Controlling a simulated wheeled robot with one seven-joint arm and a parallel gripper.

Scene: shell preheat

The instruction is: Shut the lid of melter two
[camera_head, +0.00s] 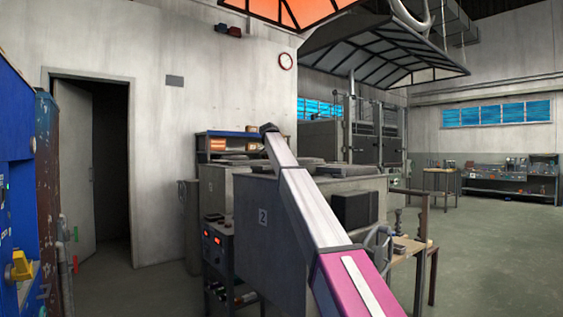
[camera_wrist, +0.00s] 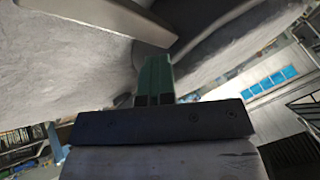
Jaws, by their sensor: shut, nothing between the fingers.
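Melter two (camera_head: 262,245) is a large grey box with a "2" plate on its front, in the middle of the head view. Low grey slabs (camera_head: 345,170) lie along its top. I cannot tell which is its lid or how far that lid is open. My arm crosses in front of the melter and hides part of its front and top. My gripper is not clearly visible in the head view. In the wrist view my gripper (camera_wrist: 156,64) has green fingers, shut and empty, close to rough grey surfaces (camera_wrist: 65,65). Contact cannot be told.
A control unit (camera_head: 217,248) with red displays stands at the melter's left. A handwheel (camera_head: 379,242) and a small wooden bench (camera_head: 409,246) are at its right. A blue machine (camera_head: 15,170) fills the left edge. Open floor (camera_head: 490,240) lies to the right.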

